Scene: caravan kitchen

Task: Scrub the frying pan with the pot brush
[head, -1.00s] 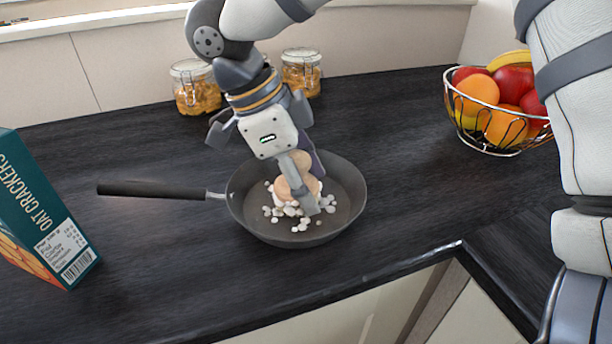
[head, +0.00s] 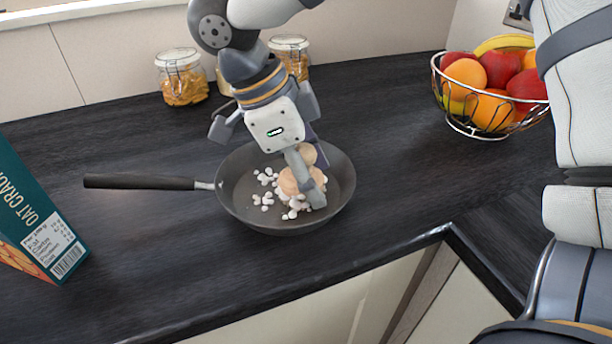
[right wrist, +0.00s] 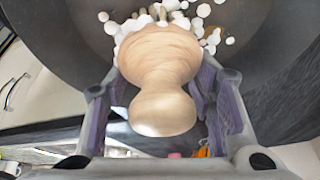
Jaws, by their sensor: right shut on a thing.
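The dark frying pan (head: 234,202) sits on the black worktop, its handle (head: 140,182) pointing left. My right gripper (head: 308,176) reaches down into the pan and is shut on the pot brush (head: 289,183). The brush has a pale wooden, waisted body with a rounded knob; in the right wrist view the brush (right wrist: 160,60) sits between the two fingers. Its bristle end is down at the pan's inside, right of the middle, and mostly hidden. White lumps like suds (head: 266,190) lie around it and to its left. My left gripper is not in view.
A cracker box (head: 35,225) stands at the left edge. Glass jars (head: 182,78) stand by the wall behind the pan. A wire fruit bowl (head: 490,85) stands at the back right. The worktop's front edge and inner corner (head: 447,228) lie near the pan. Worktop right of the pan is clear.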

